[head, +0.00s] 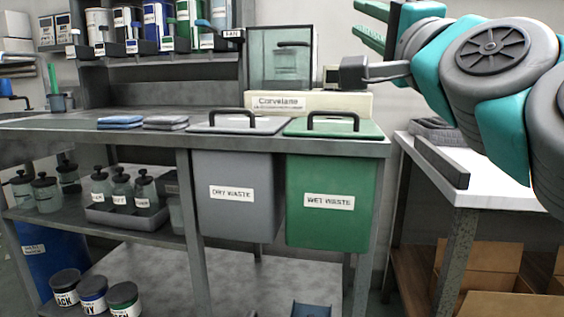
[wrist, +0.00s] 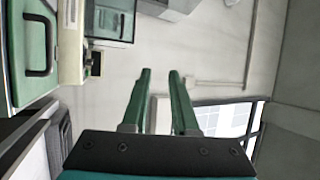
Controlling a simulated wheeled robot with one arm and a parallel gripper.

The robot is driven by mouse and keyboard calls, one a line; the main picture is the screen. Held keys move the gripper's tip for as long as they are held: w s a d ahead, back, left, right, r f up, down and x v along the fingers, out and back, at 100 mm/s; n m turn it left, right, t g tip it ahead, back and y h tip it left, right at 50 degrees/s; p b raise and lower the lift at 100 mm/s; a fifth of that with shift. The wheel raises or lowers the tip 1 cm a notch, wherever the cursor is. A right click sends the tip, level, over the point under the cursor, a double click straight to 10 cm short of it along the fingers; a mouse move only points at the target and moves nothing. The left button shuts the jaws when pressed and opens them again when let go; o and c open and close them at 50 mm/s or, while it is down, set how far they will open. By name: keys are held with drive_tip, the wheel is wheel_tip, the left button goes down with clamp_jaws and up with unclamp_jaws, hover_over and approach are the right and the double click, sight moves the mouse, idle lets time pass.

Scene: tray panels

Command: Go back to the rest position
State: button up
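My gripper (head: 364,22) is at the top of the head view, right of centre, in front of the back wall. Its two green fingers are apart and point to the left. In the wrist view my gripper (wrist: 160,72) also shows a clear gap between the fingers, with nothing held. My teal and grey arm takes up the upper right of the head view and hides part of the wall.
A grey dry waste bin (head: 236,208) and a green wet waste bin (head: 331,208) hang at the grey bench (head: 60,122), lids closed. A glass-fronted cabinet (head: 282,55) stands behind them. A white-topped table (head: 490,178) is below my arm. Air around the fingers is free.

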drive_tip(key=w+a+f+n+g, duration=0.1)
drive_tip(key=a+f+n+g, duration=0.2)
drive_tip(key=f, duration=0.7)
drive_tip(key=a+f+n+g, duration=0.2)
drive_tip(key=f+n+g, duration=0.15)
drive_tip(key=f, duration=0.55)
drive_tip(key=w+a+f+n+g, duration=0.1)
drive_tip(key=a+f+n+g, duration=0.15)
drive_tip(key=f, duration=0.75)
drive_tip(key=s+f+n+g+h, duration=0.1)
drive_tip(key=s+f+g, duration=0.3)
drive_tip(key=f, duration=0.7)
drive_tip(key=s+d+f+n+g+h, duration=0.2)
drive_tip(key=s+d+f+g, duration=0.35)
drive_tip(key=s+f, duration=0.45)
drive_tip(key=s+d+f+n+g+h, duration=0.1)
drive_tip(key=s+d+f+g+h, duration=0.1)
drive_tip(key=s+d+f+g, duration=0.55)
drive_tip(key=s+a+r+t+p, duration=0.1)
drive_tip(key=s+r+t+p, duration=0.1)
drive_tip(key=r+p, duration=1)
drive_tip(key=shift+s+a, duration=0.35)
drive_tip(key=shift+s, duration=0.3)
